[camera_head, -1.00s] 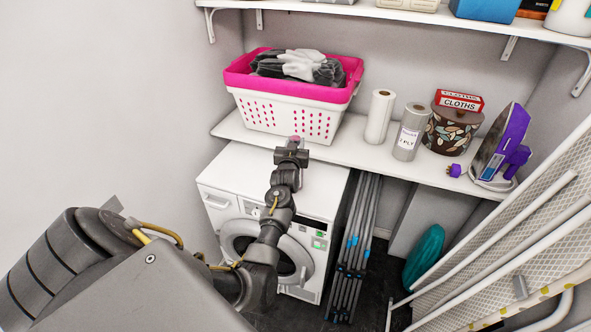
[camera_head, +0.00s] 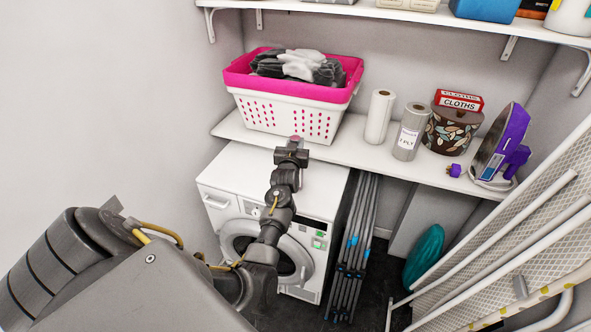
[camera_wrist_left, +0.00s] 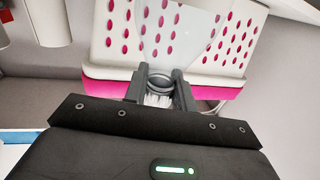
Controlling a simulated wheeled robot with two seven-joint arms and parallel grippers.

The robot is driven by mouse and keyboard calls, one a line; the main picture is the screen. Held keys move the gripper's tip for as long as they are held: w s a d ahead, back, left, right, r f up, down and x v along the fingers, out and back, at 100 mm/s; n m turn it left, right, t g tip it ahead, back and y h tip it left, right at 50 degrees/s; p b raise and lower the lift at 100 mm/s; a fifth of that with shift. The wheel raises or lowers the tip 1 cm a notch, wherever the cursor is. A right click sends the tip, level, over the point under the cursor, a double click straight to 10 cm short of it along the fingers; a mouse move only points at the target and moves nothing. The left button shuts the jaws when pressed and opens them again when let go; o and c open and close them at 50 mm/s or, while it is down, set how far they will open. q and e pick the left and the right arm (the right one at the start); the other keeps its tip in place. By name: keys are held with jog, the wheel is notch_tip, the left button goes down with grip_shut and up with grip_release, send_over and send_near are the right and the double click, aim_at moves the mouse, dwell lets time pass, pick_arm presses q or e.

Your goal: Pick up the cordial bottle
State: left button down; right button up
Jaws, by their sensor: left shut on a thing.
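The cordial bottle (camera_wrist_left: 157,85) shows in the left wrist view as a pale, see-through shape with a dark ring at its neck, in front of the basket. My left gripper (camera_wrist_left: 160,71) is shut on it around the neck, one finger on each side. In the head view my left gripper (camera_head: 294,146) is at the shelf's front edge, just below the basket. Only a small pinkish bit shows at its tip there; the rest of the bottle is hidden behind the gripper and wrist. I do not see my right gripper.
A pink-rimmed white basket (camera_head: 290,112) stands on the shelf (camera_head: 345,150) just behind the gripper. To its right are paper rolls (camera_head: 379,117), a patterned pot (camera_head: 452,132) and a purple iron (camera_head: 503,140). A washing machine (camera_head: 325,200) is below. An ironing board (camera_head: 545,195) leans at right.

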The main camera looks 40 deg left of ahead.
pick_arm(q)
jog(key=shift+r, duration=0.1)
dwell(0.4)
jog(key=shift+r, duration=0.1)
jog(key=shift+r+b, duration=0.8)
jog(key=shift+r, duration=0.05)
jog(key=s+d+r+b, duration=0.4)
jog(key=s+r, duration=0.7)
jog(key=s, duration=0.2)
jog(key=shift+s, duration=0.2)
jog(key=shift+d, duration=0.15)
